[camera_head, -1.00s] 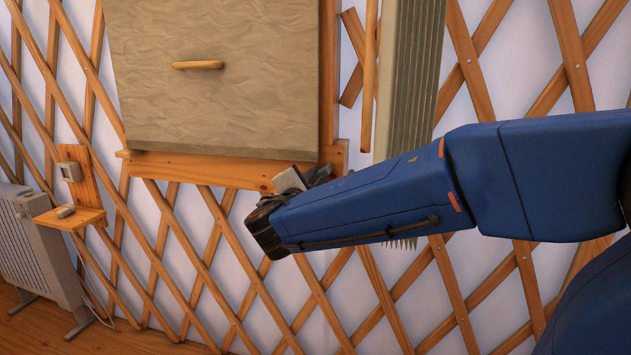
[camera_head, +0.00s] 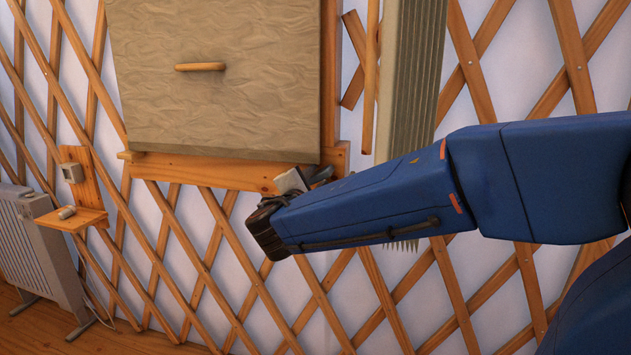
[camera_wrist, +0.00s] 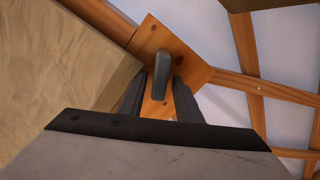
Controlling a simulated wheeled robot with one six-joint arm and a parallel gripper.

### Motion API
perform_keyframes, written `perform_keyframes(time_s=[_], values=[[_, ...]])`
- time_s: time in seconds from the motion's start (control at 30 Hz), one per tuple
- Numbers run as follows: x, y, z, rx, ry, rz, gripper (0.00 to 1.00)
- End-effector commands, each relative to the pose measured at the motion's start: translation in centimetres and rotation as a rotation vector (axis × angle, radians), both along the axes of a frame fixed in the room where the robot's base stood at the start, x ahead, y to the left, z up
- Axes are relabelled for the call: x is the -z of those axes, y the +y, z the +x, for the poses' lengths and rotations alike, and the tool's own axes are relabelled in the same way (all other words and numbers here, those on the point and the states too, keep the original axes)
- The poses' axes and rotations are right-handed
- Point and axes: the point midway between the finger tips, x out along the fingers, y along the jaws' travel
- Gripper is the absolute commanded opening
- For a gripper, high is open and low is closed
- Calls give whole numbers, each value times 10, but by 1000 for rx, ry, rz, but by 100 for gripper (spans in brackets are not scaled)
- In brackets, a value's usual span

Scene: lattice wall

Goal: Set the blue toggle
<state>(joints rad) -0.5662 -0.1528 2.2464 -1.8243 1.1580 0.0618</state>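A dark grey-green toggle lever (camera_wrist: 162,68) sits on a wooden board (camera_wrist: 170,40) in the wrist view; no clear blue shows on it. My gripper (camera_wrist: 160,84) is open, with its dark fingers on either side of the lever's near end. I cannot tell whether they touch it. In the head view my gripper (camera_head: 318,174) is at the lower right corner of the fabric panel's wooden ledge, and my blue arm hides the toggle.
A beige fabric panel (camera_head: 220,110) with a wooden handle (camera_head: 200,67) stands above the ledge (camera_head: 210,173). A ribbed pale strip (camera_head: 410,80) hangs to the right. At left are a small shelf (camera_head: 75,222) and a radiator (camera_head: 35,250). Lattice wall lies behind.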

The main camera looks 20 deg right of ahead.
Motion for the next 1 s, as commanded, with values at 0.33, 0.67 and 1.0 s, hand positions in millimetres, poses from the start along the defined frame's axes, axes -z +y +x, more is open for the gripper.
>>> perform_keyframes(time_s=[0.33, 0.67, 1.0], values=[[3, -2, -1, 0, 63, -112, 34], [11, -9, -5, 0, 215, -376, 34], [15, -17, -10, 0, 368, -641, 34]])
